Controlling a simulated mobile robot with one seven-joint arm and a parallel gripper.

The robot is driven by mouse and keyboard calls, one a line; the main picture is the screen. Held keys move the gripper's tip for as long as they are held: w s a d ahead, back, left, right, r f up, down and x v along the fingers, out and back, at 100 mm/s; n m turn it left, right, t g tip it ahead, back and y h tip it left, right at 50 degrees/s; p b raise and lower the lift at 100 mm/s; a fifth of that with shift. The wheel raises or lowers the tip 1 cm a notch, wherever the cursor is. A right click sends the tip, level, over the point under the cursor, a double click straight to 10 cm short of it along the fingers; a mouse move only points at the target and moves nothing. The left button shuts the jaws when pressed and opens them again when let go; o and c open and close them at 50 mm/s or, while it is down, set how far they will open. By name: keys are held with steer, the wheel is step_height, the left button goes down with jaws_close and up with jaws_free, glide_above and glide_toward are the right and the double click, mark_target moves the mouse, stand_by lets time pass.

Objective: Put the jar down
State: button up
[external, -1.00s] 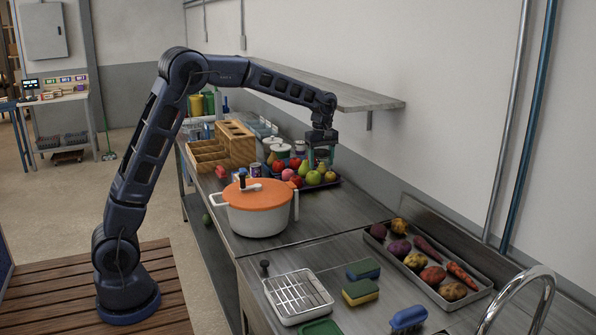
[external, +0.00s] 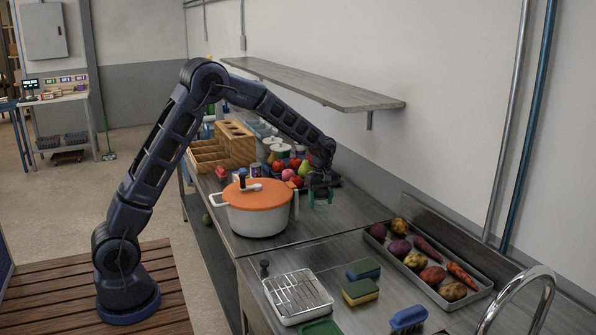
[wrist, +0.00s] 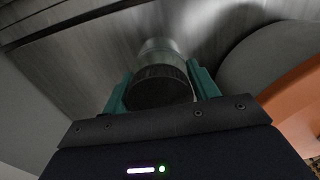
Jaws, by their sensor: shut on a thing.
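The jar (wrist: 160,87) has a dark ribbed lid and a pale body below it. It sits between the two green fingers of my gripper (wrist: 160,92) in the wrist view, and the fingers are shut on it at the lid. The jar is small and pale there, mostly hidden by the fingers. I cannot tell whether its base touches the counter.
A white pot with an orange lid (external: 258,195) stands close to the left of my gripper. A tray of vegetables (external: 458,303) lies at the right. The counter between pot and vegetable tray (external: 330,228) is bare.

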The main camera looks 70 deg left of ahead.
mark_target(320, 209)
steer(key=shift+f, duration=2.15)
steer(key=o, duration=1.1)
steer(key=shift+f, duration=0.1)
steer(key=shift+c, duration=0.2)
